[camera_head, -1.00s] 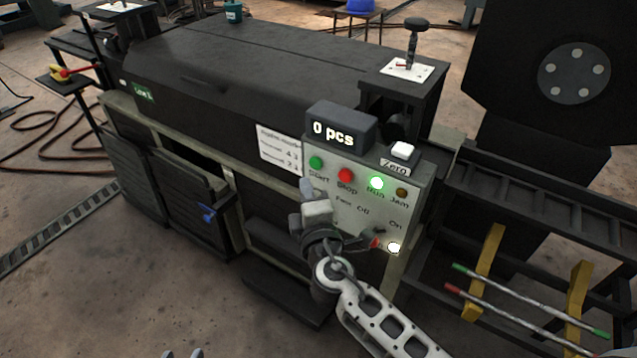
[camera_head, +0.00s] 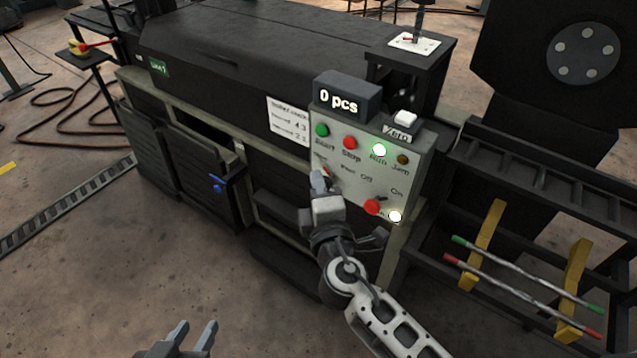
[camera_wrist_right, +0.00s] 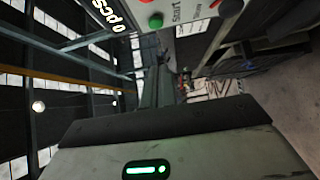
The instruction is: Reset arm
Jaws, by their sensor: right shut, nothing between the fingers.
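In the right wrist view my gripper (camera_wrist_right: 155,85) points past the panel's buttons. My left gripper (camera_head: 195,332) is open and empty at the bottom edge.
A counter display (camera_head: 346,98) reading 0 pcs and a white Zero button (camera_head: 405,117) sit atop the panel. At right, a dark rack with yellow brackets (camera_head: 484,246) holds two rods (camera_head: 525,275). The floor (camera_head: 120,285) at lower left is clear.

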